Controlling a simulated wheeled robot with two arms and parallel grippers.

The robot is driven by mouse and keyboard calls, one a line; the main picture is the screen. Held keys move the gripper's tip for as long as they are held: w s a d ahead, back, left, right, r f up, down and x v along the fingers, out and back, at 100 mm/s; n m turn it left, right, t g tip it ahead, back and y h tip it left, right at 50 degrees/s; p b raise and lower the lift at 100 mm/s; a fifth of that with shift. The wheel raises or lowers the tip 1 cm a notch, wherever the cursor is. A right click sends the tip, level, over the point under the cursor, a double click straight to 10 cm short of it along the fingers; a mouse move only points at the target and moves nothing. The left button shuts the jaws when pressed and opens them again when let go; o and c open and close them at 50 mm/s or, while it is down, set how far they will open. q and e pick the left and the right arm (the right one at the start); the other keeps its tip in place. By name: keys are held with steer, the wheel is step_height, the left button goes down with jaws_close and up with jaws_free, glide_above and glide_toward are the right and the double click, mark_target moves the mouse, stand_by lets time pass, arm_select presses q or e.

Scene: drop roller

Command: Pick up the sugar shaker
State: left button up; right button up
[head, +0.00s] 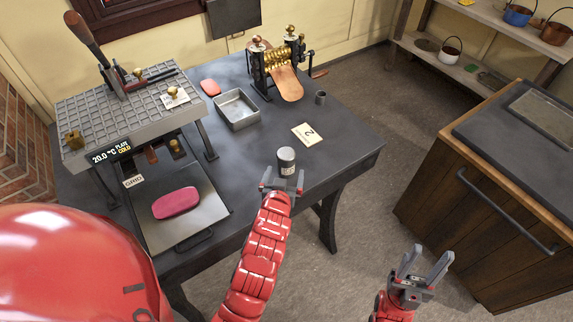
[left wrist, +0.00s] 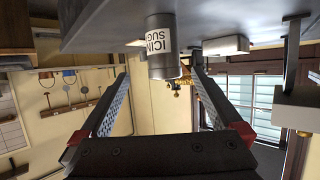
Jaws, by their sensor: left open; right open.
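The sugar shaker (head: 287,161) is a small grey cylinder with a white label, upright near the front edge of the dark table (head: 245,165). In the left wrist view, which is upside down, the shaker (left wrist: 162,58) shows part of its label, "ICIN SUG". My left gripper (head: 283,180) is open at the near side of the shaker. In the wrist view its two fingers (left wrist: 160,68) spread to either side, with the shaker between and around their tips; I cannot tell whether they touch it. My right gripper (head: 432,252) is open and empty over the floor, right of the table.
A card marked 2 (head: 307,134) lies right of and behind the shaker. Further back are a small grey cup (head: 320,98), a roller machine (head: 282,66) and a metal tray (head: 236,126). A pink slab (head: 176,203) lies on a plate at left. A wooden cabinet (head: 480,195) stands at right.

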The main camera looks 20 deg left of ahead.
mark_target(286, 163)
arm_select(q)
steer(key=shift+w+a+f+p, duration=0.1)
steer(key=shift+w+a+p, duration=0.05)
steer(key=shift+w, duration=0.4)
steer(key=shift+w+a+f+p, duration=0.1)
steer(key=shift+w+p, duration=0.05)
steer(key=shift+w, duration=0.35)
steer(key=shift+w+f, duration=0.3)
steer(key=shift+w, duration=0.1)
steer(key=shift+w+a+r+p, duration=0.1)
steer(key=shift+w+a+p, duration=0.2)
steer(key=shift+w+p, duration=0.4)
steer(key=p+x, duration=0.1)
steer(key=x, duration=0.2)
steer(key=shift+a+r+p, duration=0.15)
steer(key=shift+p, duration=0.15)
steer(key=shift+w+f, duration=0.4)
steer(key=c, duration=1.5)
steer(key=shift+r, duration=0.1)
